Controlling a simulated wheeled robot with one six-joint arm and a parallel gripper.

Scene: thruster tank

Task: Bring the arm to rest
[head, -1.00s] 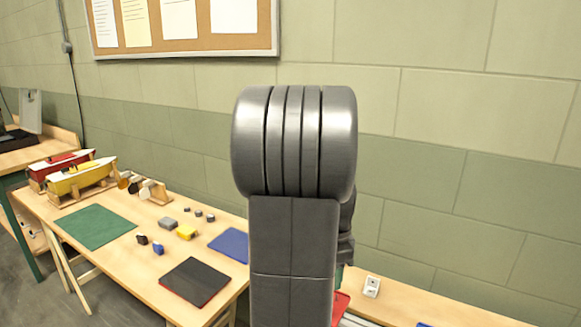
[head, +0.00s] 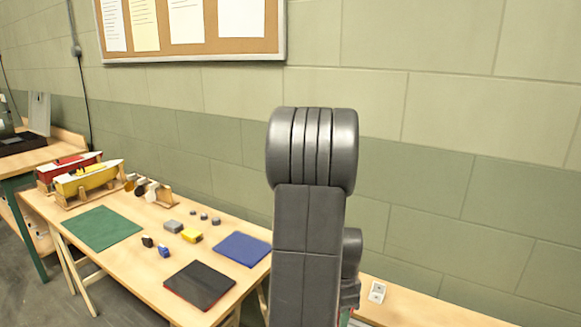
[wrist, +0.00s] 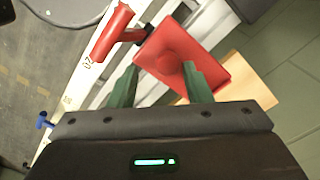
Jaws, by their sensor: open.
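My arm (head: 308,225) stands upright in the middle of the head view, its rounded grey joint against the wall. My gripper is hidden in the head view. In the wrist view my gripper (wrist: 158,82) is open, with its two green fingers apart. A red plate-like thing with a round knob (wrist: 186,62) lies beyond the fingers, and a red handle-like piece (wrist: 110,32) is up and to its left. No thing is visibly held between the fingers.
A wooden table (head: 105,265) at left bears a green mat (head: 102,228), a blue mat (head: 242,249), a dark tray (head: 200,286), small blocks, a yellow boat (head: 88,180) and a red boat (head: 62,168). A wooden bench (head: 440,305) with a white socket-like piece (head: 377,291) runs along the wall.

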